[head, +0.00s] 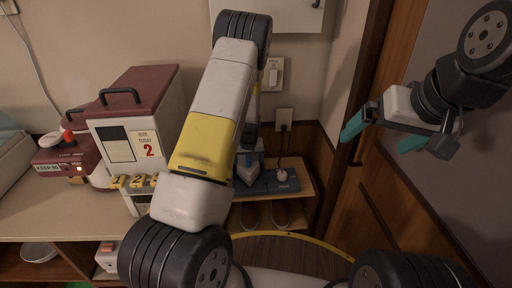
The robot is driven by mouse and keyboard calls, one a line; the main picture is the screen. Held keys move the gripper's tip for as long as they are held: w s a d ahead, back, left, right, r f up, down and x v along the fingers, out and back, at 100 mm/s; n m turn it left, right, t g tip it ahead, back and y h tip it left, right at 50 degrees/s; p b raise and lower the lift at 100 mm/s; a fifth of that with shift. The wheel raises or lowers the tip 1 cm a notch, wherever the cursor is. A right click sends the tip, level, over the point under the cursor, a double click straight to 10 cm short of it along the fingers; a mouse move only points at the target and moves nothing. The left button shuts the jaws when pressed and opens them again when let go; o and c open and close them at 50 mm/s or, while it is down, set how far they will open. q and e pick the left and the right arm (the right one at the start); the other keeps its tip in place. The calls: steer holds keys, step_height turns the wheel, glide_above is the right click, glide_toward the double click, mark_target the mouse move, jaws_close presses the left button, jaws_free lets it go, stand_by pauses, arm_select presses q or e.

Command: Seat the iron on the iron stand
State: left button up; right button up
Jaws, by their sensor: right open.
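A blue-grey pointed object, apparently the iron (246,174), is partly hidden behind my left arm. It is at the left end of a dark blue base, apparently the iron stand (284,186), on a small wooden shelf. I cannot tell whether it is seated there. My left arm rises across the middle and bends down behind itself; a dark part above the iron may be its wrist, and its fingertips are hidden. My right gripper (381,136) is raised at the right, open and empty, with teal fingers spread before the wooden door, well away from the iron.
A red-topped white box (147,88) with a handle and yellow number tags stands on the counter (40,215) at left. A smaller red device (70,158) is beside it. A cord runs from the wall outlet (284,117) down to the shelf. The wooden door frame bounds the right.

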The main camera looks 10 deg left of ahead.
mark_target(248, 160)
arm_select(q)
steer(key=shift+f, duration=0.45)
steer(key=o, duration=1.9)
steer(key=shift+o, duration=0.2)
steer(key=shift+f, duration=0.15)
steer(key=v, duration=0.8)
